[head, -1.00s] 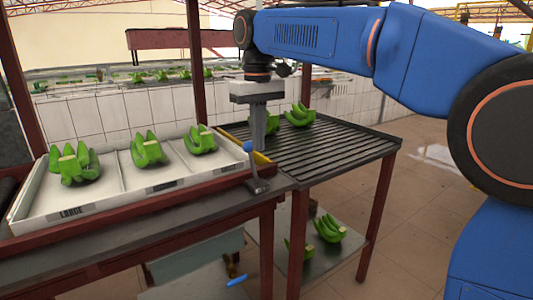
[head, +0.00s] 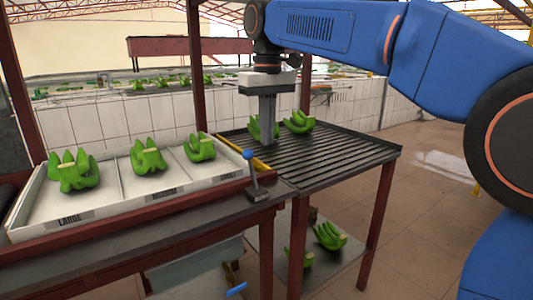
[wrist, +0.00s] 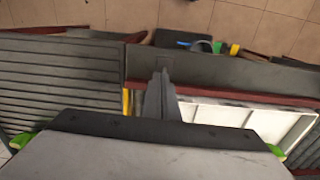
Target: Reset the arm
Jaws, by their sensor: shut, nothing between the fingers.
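My gripper (head: 267,140) points straight down over the left part of the dark slatted table (head: 350,155) in the head view. Its fingers are shut with nothing between them. It also shows in the wrist view (wrist: 162,80). Two green banana clusters are on the slatted table: one (head: 254,126) partly hidden behind my fingers, the other (head: 299,122) just to the right. I cannot tell whether my fingers touch the nearer cluster. My blue arm reaches in from the right.
A white tray (head: 98,221) with compartments holds three banana clusters (head: 74,171) at left. A blue-knobbed lever (head: 250,170) stands between tray and slatted table. More clusters (head: 329,236) lie on a lower shelf. A red post (head: 196,70) rises behind my gripper. Floor at right is open.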

